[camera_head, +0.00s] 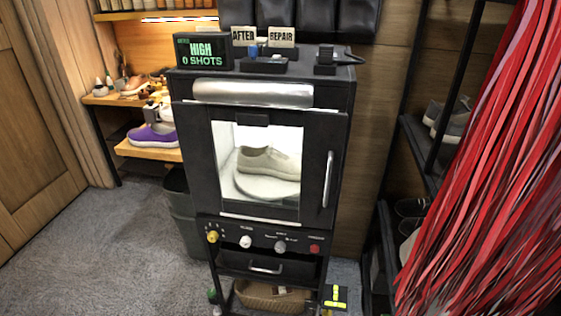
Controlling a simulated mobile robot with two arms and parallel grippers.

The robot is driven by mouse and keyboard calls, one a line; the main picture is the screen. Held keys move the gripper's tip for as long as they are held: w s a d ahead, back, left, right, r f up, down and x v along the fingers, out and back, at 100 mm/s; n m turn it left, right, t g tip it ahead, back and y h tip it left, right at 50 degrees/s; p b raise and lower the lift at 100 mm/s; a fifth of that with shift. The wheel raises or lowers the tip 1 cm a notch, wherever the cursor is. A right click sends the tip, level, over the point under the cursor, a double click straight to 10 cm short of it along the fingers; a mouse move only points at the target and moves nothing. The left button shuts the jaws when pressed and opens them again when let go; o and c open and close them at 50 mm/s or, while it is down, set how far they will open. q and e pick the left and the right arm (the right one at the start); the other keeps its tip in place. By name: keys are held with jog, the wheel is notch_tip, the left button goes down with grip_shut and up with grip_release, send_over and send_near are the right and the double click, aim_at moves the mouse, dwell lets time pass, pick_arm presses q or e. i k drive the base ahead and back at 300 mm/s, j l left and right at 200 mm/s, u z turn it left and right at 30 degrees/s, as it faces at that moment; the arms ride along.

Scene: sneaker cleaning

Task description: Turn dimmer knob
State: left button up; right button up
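A black cabinet (200,150) stands upright in the middle, with a control strip below its door. On the strip are a yellow knob (212,236) at the left, a white knob (245,241) and a grey knob (280,246). The small labels are too blurred to tell which knob is the dimmer. A display (203,50) on top reads "HIGH 0 SHOTS". Behind the shut door's window, a beige sneaker (268,162) sits on a round white plate (262,189) in a brightly lit box. Neither of my grippers is in view.
A red button (314,249) is at the strip's right end. Red hanging strips (490,170) fill the right side, beside a dark shoe rack (425,150). A dark bin (184,215) stands left of the cabinet. Carpet (110,250) is clear at the left front.

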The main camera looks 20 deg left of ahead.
aim_at(213, 236)
jog(key=u, duration=1.3)
